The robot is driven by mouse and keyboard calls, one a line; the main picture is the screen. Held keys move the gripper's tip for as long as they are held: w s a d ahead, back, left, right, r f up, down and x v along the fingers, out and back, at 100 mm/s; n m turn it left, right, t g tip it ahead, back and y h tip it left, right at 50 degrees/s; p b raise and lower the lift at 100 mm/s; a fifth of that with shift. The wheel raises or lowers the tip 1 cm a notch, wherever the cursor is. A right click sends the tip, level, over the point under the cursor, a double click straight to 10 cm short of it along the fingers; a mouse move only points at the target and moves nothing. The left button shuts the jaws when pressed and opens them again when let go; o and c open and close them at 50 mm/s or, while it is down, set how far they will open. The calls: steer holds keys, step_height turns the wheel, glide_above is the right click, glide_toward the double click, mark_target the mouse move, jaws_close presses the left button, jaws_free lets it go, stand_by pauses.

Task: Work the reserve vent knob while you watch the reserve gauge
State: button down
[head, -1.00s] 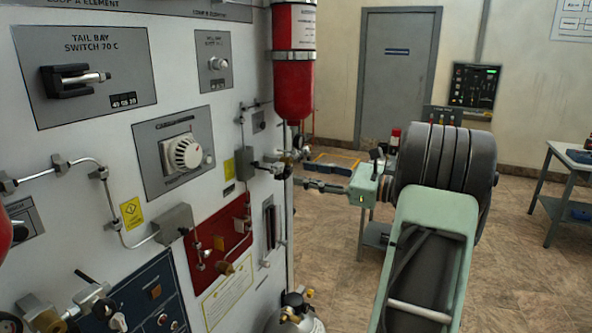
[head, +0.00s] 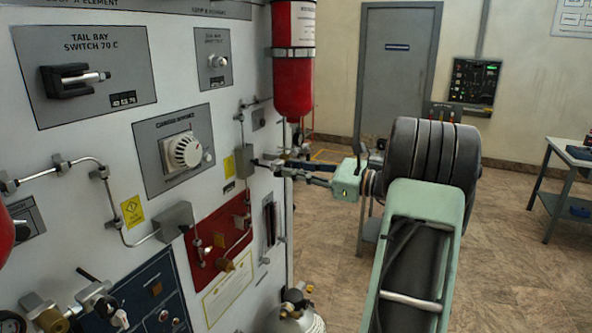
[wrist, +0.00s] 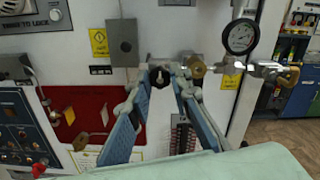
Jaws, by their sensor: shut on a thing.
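In the head view my gripper (head: 255,163) reaches left to the panel's edge, and the knob is hidden there.
A brass fitting (wrist: 195,66) and valve pipework lie close right of the fingers. A red plate (head: 222,240) is below. A red cylinder (head: 293,65) hangs above, and a gas bottle (head: 297,315) stands low by the panel. Open floor lies to the right.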

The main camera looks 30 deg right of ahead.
steer(key=shift+f+n+b, duration=0.15)
steer(key=shift+n+b, duration=0.25)
steer(key=shift+b, duration=0.25)
steer(key=shift+n+b, duration=4.9)
steer(key=shift+b, duration=1.5)
steer(key=c, duration=1.8)
jaws_free()
steer(key=shift+o, duration=0.2)
steer(key=shift+s, duration=0.1)
